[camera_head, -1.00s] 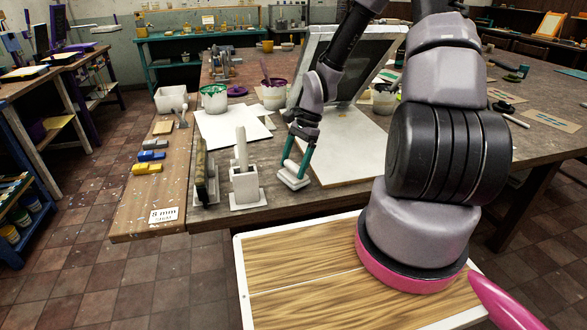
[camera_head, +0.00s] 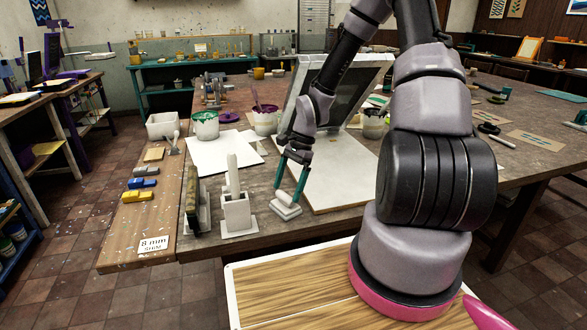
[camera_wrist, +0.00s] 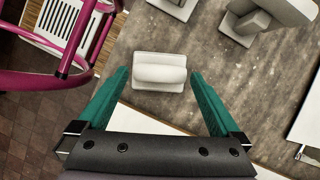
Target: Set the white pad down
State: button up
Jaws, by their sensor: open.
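The white pad (camera_head: 286,211), a small block with a rounded grip on top, rests on the grey-brown table near its front edge. In the wrist view the pad (camera_wrist: 159,72) sits between and slightly past my teal fingertips. My gripper (camera_head: 289,197) is open and points down at the pad from just above. In the wrist view my gripper (camera_wrist: 158,76) shows a clear gap between each finger and the pad's sides. Nothing is held.
A white holder (camera_head: 237,213) with an upright handle and a dark upright brush-like tool (camera_head: 194,205) stand left of the pad. A white board (camera_head: 338,175) lies to its right, below the tilted hinged screen (camera_head: 341,92). White paper (camera_head: 222,153) lies behind.

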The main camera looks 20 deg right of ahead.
jog(key=s+d+r+n+t+h, duration=0.2)
jog(key=d+r+n, duration=0.1)
jog(key=r, duration=1)
jog(key=s+d+r+n+t+h, duration=0.1)
jog(key=s+d+r+n+t, duration=0.1)
jog(key=r, duration=1.2)
jog(key=s+r+n+t+y, duration=0.1)
jog(key=s+r+n+t, duration=0.3)
jog(key=s+r, duration=0.7)
jog(key=shift+t, duration=0.3)
